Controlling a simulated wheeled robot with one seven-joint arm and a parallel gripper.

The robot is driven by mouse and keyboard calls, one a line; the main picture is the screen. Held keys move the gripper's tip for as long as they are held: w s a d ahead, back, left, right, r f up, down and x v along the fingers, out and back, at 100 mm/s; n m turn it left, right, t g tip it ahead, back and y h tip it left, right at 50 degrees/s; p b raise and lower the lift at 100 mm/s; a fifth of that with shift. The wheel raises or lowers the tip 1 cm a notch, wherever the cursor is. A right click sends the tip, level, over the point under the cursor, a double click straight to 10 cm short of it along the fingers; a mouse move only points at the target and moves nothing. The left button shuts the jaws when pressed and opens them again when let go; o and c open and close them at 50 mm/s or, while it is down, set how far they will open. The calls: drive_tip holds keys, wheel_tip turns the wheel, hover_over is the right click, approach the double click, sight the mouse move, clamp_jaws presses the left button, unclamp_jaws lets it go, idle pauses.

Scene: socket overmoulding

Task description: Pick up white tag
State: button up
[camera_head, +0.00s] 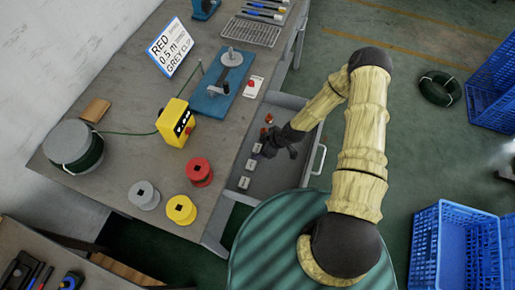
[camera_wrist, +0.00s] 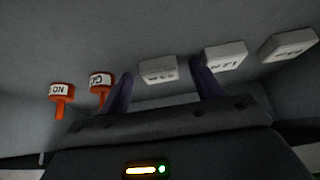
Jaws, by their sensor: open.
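Three white tags lie in a row in the open grey drawer (camera_head: 275,177). In the wrist view they are the near white tag (camera_wrist: 158,72), the middle white tag (camera_wrist: 226,58) and the far white tag (camera_wrist: 288,45). Each bears dark lettering that is upside down and hard to read. My gripper (camera_head: 267,146) is inside the drawer, at the end of the row. In the wrist view its two dark fingers stand apart, with the near white tag showing between their tips. Whether they touch it cannot be told.
Two orange tags, one (camera_wrist: 61,90) farther left and one (camera_wrist: 101,82) beside the left finger, are close by. Drawer walls surround the gripper. The workbench (camera_head: 115,107) holds a yellow device (camera_head: 173,122), spools and a sign (camera_head: 170,47) reading "RED 0.5 m GREY CLIP".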

drive_tip(key=c, duration=1)
drive_tip(key=shift+c, duration=0.2)
drive_tip(key=shift+r, duration=0.1)
wheel_tip(320, 180, up, 18)
drive_tip(key=b, duration=0.1)
idle(0.3)
